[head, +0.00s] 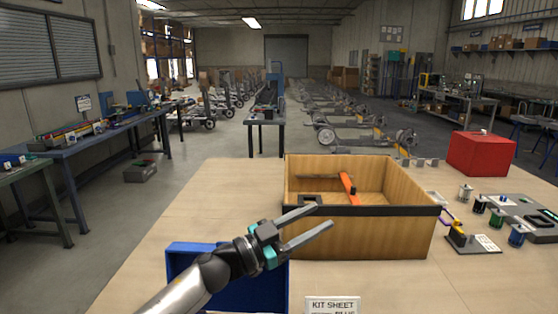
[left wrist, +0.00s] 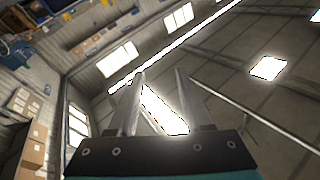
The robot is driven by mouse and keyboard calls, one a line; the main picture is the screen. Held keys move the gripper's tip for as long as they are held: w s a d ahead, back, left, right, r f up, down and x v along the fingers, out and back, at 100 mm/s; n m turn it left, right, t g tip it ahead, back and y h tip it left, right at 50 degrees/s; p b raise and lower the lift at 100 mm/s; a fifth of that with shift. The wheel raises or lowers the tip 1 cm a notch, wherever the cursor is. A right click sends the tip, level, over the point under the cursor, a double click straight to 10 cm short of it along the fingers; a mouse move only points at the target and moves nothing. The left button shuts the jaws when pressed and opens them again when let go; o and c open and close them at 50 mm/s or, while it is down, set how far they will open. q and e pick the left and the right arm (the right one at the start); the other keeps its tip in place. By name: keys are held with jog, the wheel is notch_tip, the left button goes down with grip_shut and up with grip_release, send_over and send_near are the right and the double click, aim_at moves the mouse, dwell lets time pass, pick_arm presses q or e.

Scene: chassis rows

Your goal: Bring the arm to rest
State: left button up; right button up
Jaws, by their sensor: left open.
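My left gripper (head: 322,222) is raised above the table, in front of the wooden box, with its two fingers spread and nothing between them. In the left wrist view its fingers (left wrist: 155,105) are apart and empty, pointing toward the ceiling and windows. My left arm comes in from the bottom left and passes in front of a blue tray (head: 185,249), hiding part of it. My right gripper does not show.
The wooden box (head: 370,238) holds an orange-handled thing (head: 349,188). A red box (head: 482,153) stands at the table's right, near several small cylinders (head: 497,219) and a grey plate (head: 525,212). A kit sheet sign (head: 333,305) stands at the front. The table (head: 215,190) is bare left of the box.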

pick_arm(q)
jog(key=s+a+f+n+t+y, duration=0.2)
jog(key=s+a+f+n+y, duration=0.2)
jog(key=a+f+n+y, duration=0.35)
jog(key=s+a+f+n+t+y, duration=0.2)
jog(key=s+a+f+n+y, duration=0.2)
jog(key=a+f+n+y, duration=0.4)
jog(key=s+a+f+m+g+y, duration=0.1)
jog(key=s+a+f+g, duration=0.15)
jog(key=s, duration=0.55)
jog(key=s+a+f+g+y, duration=0.15)
jog(key=s+f+g, duration=0.25)
jog(key=s, duration=0.5)
jog(key=s+a+f+m+g, duration=0.1)
jog(key=s+a+f+g, duration=0.25)
jog(key=s, duration=0.45)
notch_tip(320, 180, down, 23)
jog(key=s+g+b, duration=0.1)
jog(key=s+b, duration=0.1)
jog(key=s+a+f+g+b, duration=0.1)
jog(key=s+a+f, duration=0.1)
jog(key=s+f, duration=1.4)
jog(key=shift+a+f+g, duration=0.15)
jog(key=shift+f+g, duration=0.05)
jog(key=shift+g, duration=0.1)
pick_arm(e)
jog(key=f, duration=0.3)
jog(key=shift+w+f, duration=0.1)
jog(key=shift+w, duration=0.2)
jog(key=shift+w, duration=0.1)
